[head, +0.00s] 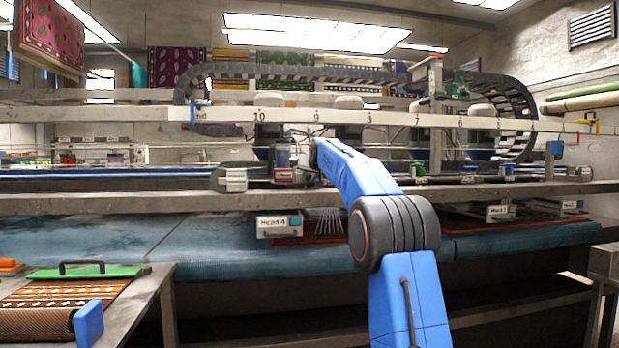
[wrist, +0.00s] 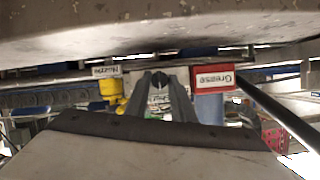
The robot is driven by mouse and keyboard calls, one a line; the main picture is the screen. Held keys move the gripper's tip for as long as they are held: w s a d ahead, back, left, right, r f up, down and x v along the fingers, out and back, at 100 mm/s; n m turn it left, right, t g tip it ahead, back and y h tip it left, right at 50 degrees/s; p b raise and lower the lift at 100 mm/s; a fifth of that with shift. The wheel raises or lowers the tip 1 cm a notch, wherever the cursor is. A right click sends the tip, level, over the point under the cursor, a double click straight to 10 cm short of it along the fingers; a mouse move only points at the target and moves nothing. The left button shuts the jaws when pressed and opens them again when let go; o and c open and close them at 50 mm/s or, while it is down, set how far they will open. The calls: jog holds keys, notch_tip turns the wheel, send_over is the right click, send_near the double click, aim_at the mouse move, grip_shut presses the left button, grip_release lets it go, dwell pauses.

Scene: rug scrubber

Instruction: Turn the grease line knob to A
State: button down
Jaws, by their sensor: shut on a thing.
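My gripper (wrist: 160,84) reaches in from the bottom of the wrist view, its two grey fingers close together at the tips. They are shut on a small dark piece (wrist: 159,80), which looks like the grease line knob; the fingers hide most of it. Its pointer and the letter A cannot be made out. A red-edged label reading "Grease" (wrist: 214,78) appears upside down just right of the fingers, on a blue cylinder (wrist: 209,107). In the head view my blue arm reaches to the machine's rail, beside a small red-and-white label (head: 284,175); the fingertips and knob are too small to tell there.
A yellow fitting (wrist: 112,90) with a white label stands left of the fingers. A pale beam (wrist: 150,25) spans close above. A long beam (head: 120,204) crosses in front of the machine. The Head 4 box (head: 279,226) hangs below it. A bench (head: 150,283) stands at left.

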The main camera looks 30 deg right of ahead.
jog(key=m+y, duration=0.1)
jog(key=m, duration=0.1)
jog(key=m+t+y, duration=0.1)
jog(key=m, duration=0.1)
jog(key=shift+s+d+f+y, duration=0.1)
jog(key=shift+d+y, duration=0.25)
jog(key=shift+y, duration=0.05)
jog(key=m+t+y, duration=0.1)
jog(key=m, duration=0.1)
jog(key=m+y, duration=0.1)
jog(key=m, duration=0.1)
jog(key=shift+d+f+t, duration=0.1)
jog(key=shift+f+t, duration=0.1)
jog(key=shift+t, duration=0.2)
jog(key=shift+m, duration=0.3)
jog(key=c, duration=1.5)
grip_release()
jog(key=shift+s, duration=0.15)
jog(key=s+r, duration=0.1)
jog(key=s, duration=0.4)
jog(key=s+r, duration=0.1)
jog(key=s, duration=0.5)
jog(key=s+d, duration=0.1)
jog(key=s, duration=0.5)
jog(key=shift+d+r, duration=0.1)
jog(key=shift+r, duration=0.3)
